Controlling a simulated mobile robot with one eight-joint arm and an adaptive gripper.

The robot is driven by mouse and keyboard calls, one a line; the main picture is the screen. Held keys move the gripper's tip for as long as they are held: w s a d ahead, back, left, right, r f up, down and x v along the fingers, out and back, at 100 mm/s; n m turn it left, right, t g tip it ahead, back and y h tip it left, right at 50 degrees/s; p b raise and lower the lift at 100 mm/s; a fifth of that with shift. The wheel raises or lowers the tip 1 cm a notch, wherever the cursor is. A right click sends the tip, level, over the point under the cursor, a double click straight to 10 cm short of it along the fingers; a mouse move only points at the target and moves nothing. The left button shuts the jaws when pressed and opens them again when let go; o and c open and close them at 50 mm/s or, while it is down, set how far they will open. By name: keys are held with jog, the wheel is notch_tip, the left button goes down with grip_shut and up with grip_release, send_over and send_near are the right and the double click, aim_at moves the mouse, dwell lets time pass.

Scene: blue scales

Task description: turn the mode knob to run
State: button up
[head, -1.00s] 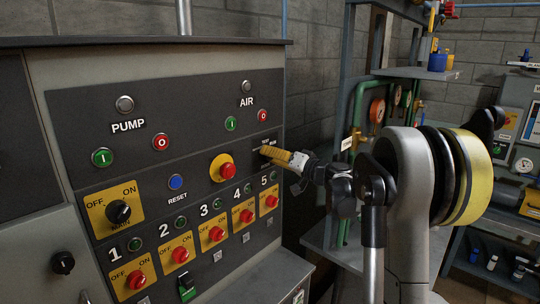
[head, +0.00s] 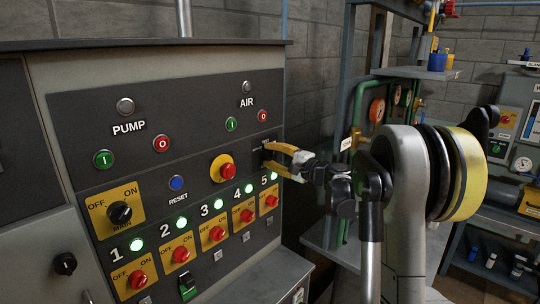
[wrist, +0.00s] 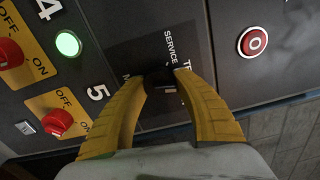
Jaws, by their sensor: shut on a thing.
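The mode knob (wrist: 158,84) is small and dark and sits on the dark panel between my yellow fingertips in the wrist view. My gripper (wrist: 160,78) is shut on it, one finger on each side. Above the knob is the label SERVICE (wrist: 170,46). I cannot tell for sure which label the knob points to. In the head view my gripper (head: 266,156) reaches the panel's right part and hides the knob.
Numbered lamps, such as lamp 5 (head: 274,176), glow green above a row of red knobs on yellow plates. A red emergency button (head: 227,170) is left of my gripper. Red air button (head: 263,116) is above it. A shelf rack (head: 345,120) stands at right.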

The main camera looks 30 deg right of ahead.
jog(key=m, duration=0.3)
jog(key=shift+m, duration=2.2)
jog(key=shift+c, duration=0.2)
jog(key=o, duration=1.2)
jog(key=shift+s, duration=0.1)
jog(key=v, duration=1.1)
jog(key=shift+s+d, duration=0.15)
jog(key=shift+s, duration=0.25)
